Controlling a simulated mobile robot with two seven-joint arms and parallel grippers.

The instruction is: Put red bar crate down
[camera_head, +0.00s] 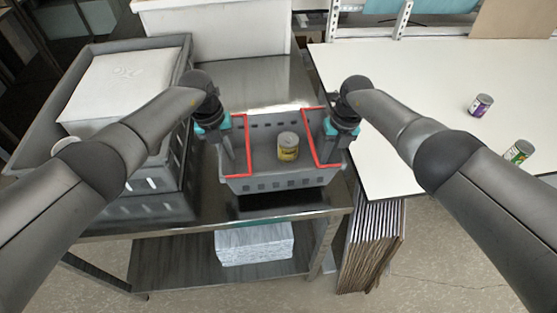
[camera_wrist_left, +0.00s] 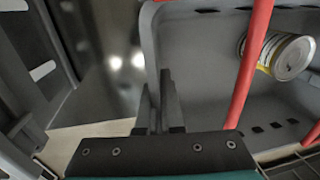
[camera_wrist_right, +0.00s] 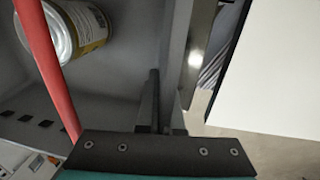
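The red bar crate (camera_head: 262,184) is a grey crate with two red bars, in the middle of the head view over the front of a metal table (camera_head: 240,72). A dark band shows under its front wall; I cannot tell for sure whether its base touches the tabletop. A yellow-labelled can (camera_head: 288,147) stands inside. My left gripper (camera_wrist_left: 158,104) has its fingers close together around the crate's left side wall (camera_wrist_left: 151,40). My right gripper (camera_wrist_right: 164,104) has its fingers around the right side wall (camera_wrist_right: 177,60). The crate looks about level.
A large grey crate (camera_head: 165,150) with a white lidded box stands close on the left. A white table (camera_head: 420,85) with two cans adjoins on the right. A white bin (camera_head: 215,35) is behind. Bare metal tabletop lies behind the red bar crate.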

